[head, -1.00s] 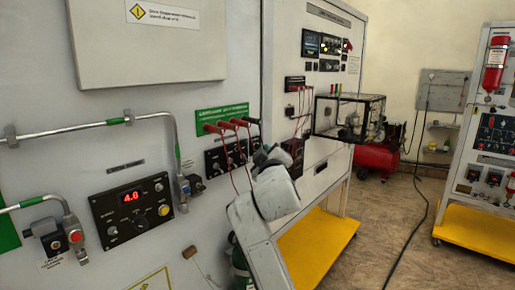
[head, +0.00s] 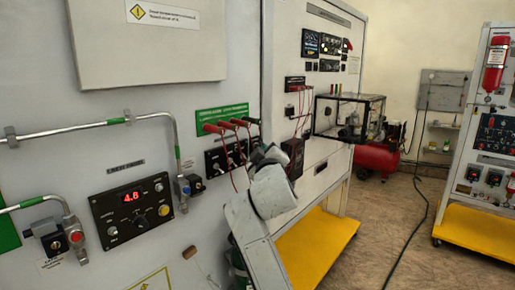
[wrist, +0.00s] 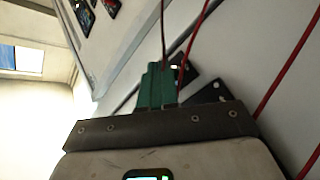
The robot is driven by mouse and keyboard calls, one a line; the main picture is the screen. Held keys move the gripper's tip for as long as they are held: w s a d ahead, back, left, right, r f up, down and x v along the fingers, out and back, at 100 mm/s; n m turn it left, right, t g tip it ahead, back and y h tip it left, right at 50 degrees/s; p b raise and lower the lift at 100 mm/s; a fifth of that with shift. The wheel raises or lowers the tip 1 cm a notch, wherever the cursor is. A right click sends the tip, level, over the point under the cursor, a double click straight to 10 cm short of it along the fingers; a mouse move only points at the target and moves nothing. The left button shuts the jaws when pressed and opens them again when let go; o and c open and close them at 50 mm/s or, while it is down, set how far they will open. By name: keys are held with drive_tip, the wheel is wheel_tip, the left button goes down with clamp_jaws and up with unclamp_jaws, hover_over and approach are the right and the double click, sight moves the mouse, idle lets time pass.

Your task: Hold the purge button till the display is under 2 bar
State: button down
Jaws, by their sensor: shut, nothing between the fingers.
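The display (head: 131,197) on the black control panel (head: 105,206) reads 4.8 in red digits in the head view. The panel carries a yellow button (head: 164,210), a white button (head: 159,187), a black knob (head: 140,221) and a grey button (head: 113,231). I cannot read which is the purge button. My gripper (wrist: 157,85) shows in the wrist view with its green fingers shut and empty, in front of a panel with red cables. In the head view my arm is right of the control panel, apart from it; the fingers are not clear there.
Red cables (head: 233,150) hang from plugs under a green label (head: 222,114), close to my arm. Metal pipes (head: 70,131) and a valve block with a red button (head: 75,237) stand out left of the panel. Floor (head: 390,215) is open at right.

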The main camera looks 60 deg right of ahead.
drive_tip(key=shift+w, duration=0.4)
idle(1.9)
drive_tip(key=shift+s, duration=0.1)
idle(0.5)
drive_tip(key=shift+s+a+p, duration=0.1)
drive_tip(key=shift+s+p, duration=0.25)
drive_tip(key=shift+s, duration=0.35)
drive_tip(key=shift+s, duration=0.1)
drive_tip(key=s+p, duration=0.1)
drive_tip(key=s, duration=0.1)
drive_tip(key=s+a+p, duration=0.1)
drive_tip(key=s, duration=0.1)
drive_tip(key=shift+s+a, duration=0.1)
drive_tip(key=shift+s, duration=0.25)
idle(0.5)
